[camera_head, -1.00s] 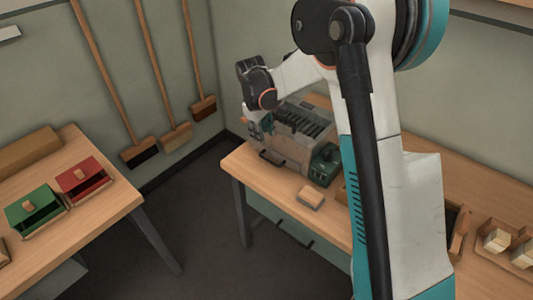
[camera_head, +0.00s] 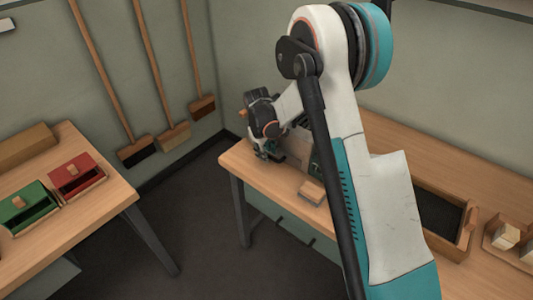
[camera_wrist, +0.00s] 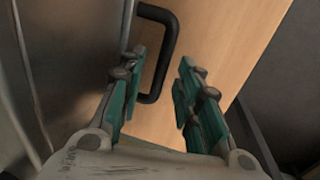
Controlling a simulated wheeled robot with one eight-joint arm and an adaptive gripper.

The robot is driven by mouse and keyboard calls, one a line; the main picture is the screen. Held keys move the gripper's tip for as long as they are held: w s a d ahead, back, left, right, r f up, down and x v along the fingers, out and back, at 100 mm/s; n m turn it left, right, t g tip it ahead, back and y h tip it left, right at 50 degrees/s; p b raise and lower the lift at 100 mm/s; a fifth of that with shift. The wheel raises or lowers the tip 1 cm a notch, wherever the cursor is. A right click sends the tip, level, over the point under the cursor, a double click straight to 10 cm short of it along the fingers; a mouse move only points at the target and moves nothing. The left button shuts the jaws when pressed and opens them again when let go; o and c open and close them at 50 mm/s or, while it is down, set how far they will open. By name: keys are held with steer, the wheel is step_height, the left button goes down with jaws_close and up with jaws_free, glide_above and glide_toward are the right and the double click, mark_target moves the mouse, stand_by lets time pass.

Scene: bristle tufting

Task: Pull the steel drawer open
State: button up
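The steel drawer front (camera_wrist: 70,50) fills the left of the wrist view. Its black bar handle (camera_wrist: 166,52) stands out from it above the wooden bench top. My gripper (camera_wrist: 162,62) is open, its two green-padded fingers apart. The handle lies in the gap between them, nearer the left finger; I cannot tell whether it touches. In the head view my gripper (camera_head: 268,155) is low at the bench's near left corner, in front of the machine. My arm and gripper hide most of the machine and the handle there.
A small wooden block (camera_head: 312,192) lies on the bench (camera_head: 245,165) near its front edge. A dark-lined wooden tray (camera_head: 438,212) is further right. Another table (camera_head: 95,215) at the left holds a green box (camera_head: 28,208) and a red box (camera_head: 76,176). Floor between the tables is clear.

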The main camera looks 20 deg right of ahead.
jaws_close()
steer(key=s+a, duration=0.2)
steer(key=a, duration=0.1)
steer(key=s+a, duration=0.2)
steer(key=a, duration=0.1)
steer(key=s+a, duration=0.3)
steer(key=shift+a+b, duration=0.3)
steer(key=shift+a, duration=0.05)
jaws_free()
steer(key=shift+r, duration=0.1)
step_height(320, 180, up, 12)
steer(key=s+a, duration=0.1)
steer(key=shift+s+a+f, duration=0.2)
steer(key=shift+a, duration=0.15)
